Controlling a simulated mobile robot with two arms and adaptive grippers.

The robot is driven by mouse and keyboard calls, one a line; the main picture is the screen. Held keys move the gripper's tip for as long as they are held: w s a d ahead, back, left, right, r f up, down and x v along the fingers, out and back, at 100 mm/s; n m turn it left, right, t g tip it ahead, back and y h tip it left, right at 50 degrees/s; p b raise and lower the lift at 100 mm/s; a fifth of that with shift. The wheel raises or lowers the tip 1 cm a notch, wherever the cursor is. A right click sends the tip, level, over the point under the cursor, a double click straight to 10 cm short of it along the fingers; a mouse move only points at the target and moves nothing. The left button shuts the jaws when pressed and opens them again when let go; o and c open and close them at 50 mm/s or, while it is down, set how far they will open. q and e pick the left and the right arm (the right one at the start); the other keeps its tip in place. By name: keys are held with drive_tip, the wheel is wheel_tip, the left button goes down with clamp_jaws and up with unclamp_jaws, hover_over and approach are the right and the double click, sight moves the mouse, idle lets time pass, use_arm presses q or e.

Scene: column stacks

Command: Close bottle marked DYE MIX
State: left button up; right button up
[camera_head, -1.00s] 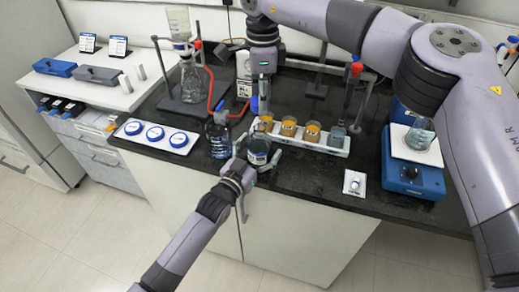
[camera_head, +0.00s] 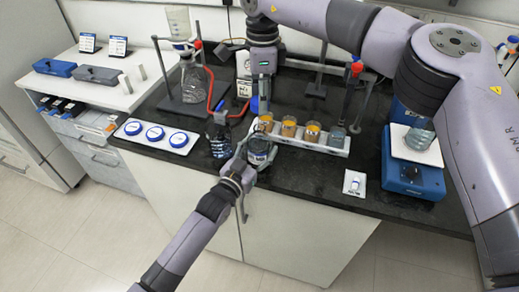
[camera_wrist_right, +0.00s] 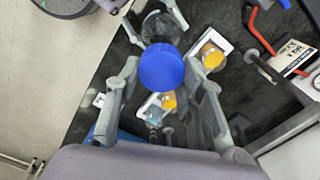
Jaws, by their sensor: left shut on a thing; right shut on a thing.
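My left gripper (camera_head: 247,167) is shut on a clear bottle (camera_head: 261,151) with dark liquid, held at the counter's front edge. Its label cannot be read. My right gripper (camera_head: 262,103) comes down from above, behind that bottle, shut on a blue cap (camera_head: 254,105). In the right wrist view the cap (camera_wrist_right: 161,67) lies between the fingers of my right gripper (camera_wrist_right: 163,100), and the held bottle (camera_wrist_right: 160,27) shows just beyond it. The cap appears apart from the bottle in the head view. A second bottle (camera_head: 220,142) stands just left of the held one; its marking is unreadable.
A white tray (camera_head: 122,136) with three blue-topped round pieces lies to the left. A white rack (camera_head: 339,149) of orange-filled beakers stands to the right. Further right are a small white plate (camera_head: 354,184) and a blue device (camera_head: 415,180) with a beaker. Clamp stands rise behind.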

sight(262, 128)
drive_tip(key=shift+f, duration=2.45)
drive_tip(key=shift+f, duration=0.9)
drive_tip(key=shift+f, duration=0.5)
